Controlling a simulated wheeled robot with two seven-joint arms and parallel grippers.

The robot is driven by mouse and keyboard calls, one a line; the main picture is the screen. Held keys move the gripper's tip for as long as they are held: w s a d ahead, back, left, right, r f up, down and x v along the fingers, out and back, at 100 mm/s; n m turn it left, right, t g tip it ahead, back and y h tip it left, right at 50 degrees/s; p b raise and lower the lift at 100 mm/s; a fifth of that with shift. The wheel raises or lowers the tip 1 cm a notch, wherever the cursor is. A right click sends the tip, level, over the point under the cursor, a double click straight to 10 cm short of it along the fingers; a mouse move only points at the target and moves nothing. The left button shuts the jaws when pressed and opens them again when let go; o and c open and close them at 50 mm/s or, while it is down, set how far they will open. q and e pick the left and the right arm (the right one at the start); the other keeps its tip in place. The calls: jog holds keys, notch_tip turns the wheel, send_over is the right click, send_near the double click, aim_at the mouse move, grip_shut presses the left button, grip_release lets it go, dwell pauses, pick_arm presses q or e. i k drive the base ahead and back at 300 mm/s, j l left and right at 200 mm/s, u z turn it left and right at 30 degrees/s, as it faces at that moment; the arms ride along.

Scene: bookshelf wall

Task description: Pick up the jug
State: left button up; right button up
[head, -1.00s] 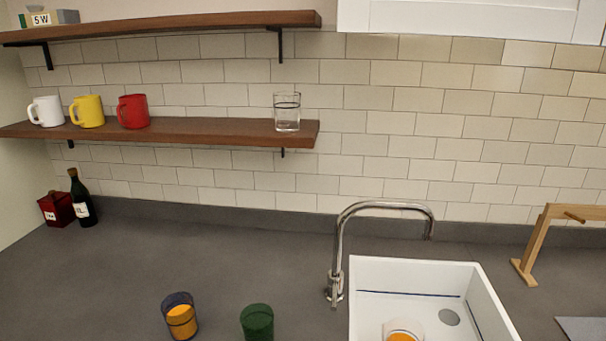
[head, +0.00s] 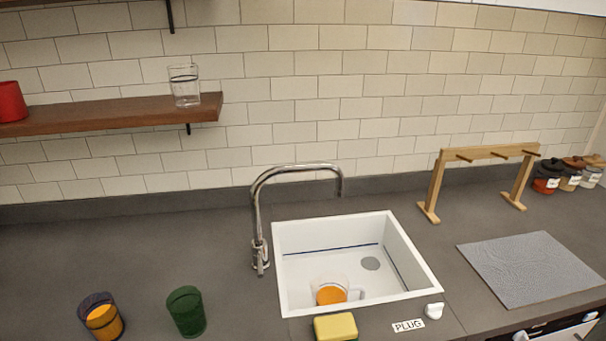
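A clear jug (head: 330,292) with an orange patch in it and what looks like a handle on its right stands in the front part of the white sink (head: 408,240). Its exact content is too small to tell. Neither of my grippers is in the head view.
A curved metal tap (head: 257,215) rises at the sink's left. A yellow sponge (head: 336,327) and a white plug (head: 434,310) lie at its front edge. A dark glass with orange (head: 103,318) and a green cup (head: 186,312) stand left. A wooden rack (head: 435,188) stands right.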

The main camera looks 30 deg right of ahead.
aim_at(331, 287)
jog(key=z, duration=1.15)
